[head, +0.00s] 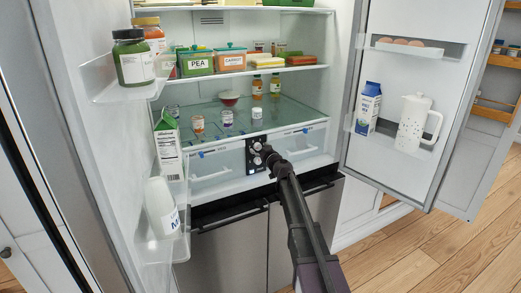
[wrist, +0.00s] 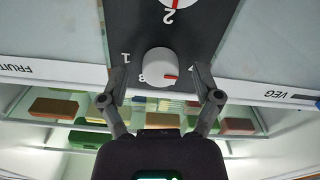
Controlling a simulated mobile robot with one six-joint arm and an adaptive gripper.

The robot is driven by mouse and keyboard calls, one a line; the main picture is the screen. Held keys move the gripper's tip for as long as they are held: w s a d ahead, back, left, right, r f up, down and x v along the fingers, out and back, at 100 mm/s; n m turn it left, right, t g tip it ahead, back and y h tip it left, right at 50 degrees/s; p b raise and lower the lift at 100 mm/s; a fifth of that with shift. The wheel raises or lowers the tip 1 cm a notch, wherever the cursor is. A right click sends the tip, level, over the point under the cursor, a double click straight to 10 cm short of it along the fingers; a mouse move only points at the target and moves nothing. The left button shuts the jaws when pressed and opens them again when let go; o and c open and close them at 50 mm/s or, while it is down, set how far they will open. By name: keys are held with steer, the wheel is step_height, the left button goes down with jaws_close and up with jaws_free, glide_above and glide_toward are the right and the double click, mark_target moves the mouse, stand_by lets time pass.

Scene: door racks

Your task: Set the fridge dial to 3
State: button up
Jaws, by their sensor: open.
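The dark dial panel (head: 251,168) sits between the two drawers at the bottom of the open fridge. In the wrist view, which is upside down, a white dial (wrist: 160,60) with a red mark at its lower right stands between my gripper's fingers. A 1 is printed to its left; another figure by its lower left is partly hidden. A second white dial (wrist: 182,3) with a red mark and a 2 beside it is cut off at the top. My gripper (wrist: 160,72) is open, one finger on each side of the lower dial; contact cannot be told. It also shows at the panel in the head view (head: 268,154).
FRUIT (wrist: 28,68) and VEG (wrist: 272,94) labels flank the panel. Both fridge doors stand open; the right door (head: 382,165) holds a carton (head: 367,108) and white jug (head: 414,122). Shelves above hold jars and boxes. Wooden floor (head: 430,255) is clear at lower right.

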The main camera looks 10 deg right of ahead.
steer(key=c, duration=1.1)
steer(key=shift+d, duration=0.25)
steer(key=shift+a, duration=0.25)
